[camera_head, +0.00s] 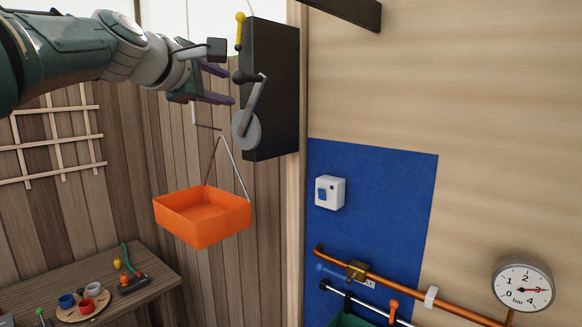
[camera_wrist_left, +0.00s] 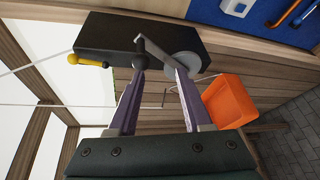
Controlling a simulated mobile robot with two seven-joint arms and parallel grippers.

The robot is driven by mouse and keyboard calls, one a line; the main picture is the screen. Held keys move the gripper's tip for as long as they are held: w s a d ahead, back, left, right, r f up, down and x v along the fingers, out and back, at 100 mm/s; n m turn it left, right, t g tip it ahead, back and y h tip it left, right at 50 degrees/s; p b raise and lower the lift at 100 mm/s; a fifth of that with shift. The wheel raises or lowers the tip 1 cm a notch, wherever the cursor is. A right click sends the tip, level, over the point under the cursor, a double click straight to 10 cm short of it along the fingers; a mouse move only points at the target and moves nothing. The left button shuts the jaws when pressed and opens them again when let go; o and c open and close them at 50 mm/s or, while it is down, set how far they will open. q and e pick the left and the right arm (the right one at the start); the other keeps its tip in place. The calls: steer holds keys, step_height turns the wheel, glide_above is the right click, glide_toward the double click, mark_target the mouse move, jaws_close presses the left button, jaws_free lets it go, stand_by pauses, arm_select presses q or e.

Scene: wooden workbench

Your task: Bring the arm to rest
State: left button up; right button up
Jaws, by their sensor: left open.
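My left arm comes in from the upper left in the head view. Its gripper (camera_head: 229,85) is open, with its purple fingers apart. The fingers point at the crank handle's dark knob (camera_head: 240,77) on the side of a black box (camera_head: 272,92). In the left wrist view the open gripper (camera_wrist_left: 160,75) has the knob (camera_wrist_left: 140,62) close to its left fingertip. I cannot tell whether they touch. The grey crank disc (camera_wrist_left: 184,66) shows behind the right fingertip. My right gripper is not in view.
An orange bin (camera_head: 203,218) hangs by thin lines below the gripper. A yellow-knobbed lever (camera_head: 240,32) stands at the black box's upper left. A workbench (camera_head: 150,268) with cups is lower left. A copper pipe (camera_head: 400,290) and gauge (camera_head: 523,288) are at right.

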arm_select(q)
steer(key=s+a+f+m+g+y, duration=0.1)
steer(key=s+a+f+m+g, duration=0.2)
steer(key=f, duration=0.5)
steer(key=s+a+f+m, duration=0.1)
steer(key=s+f+m, duration=0.1)
steer(key=s+f, duration=0.35)
steer(key=s+f+m+g+y, duration=0.2)
steer(key=s+f+m+g, duration=0.3)
steer(key=s+f, duration=0.8)
steer(key=s+f+m+g+y+p, duration=0.1)
steer(key=s+m, duration=0.8)
steer(key=s, duration=1.8)
steer(key=g, duration=0.2)
steer(key=shift+a+f+m+g, duration=0.2)
steer(key=shift+f+m+g, duration=0.1)
steer(key=shift+g, duration=0.1)
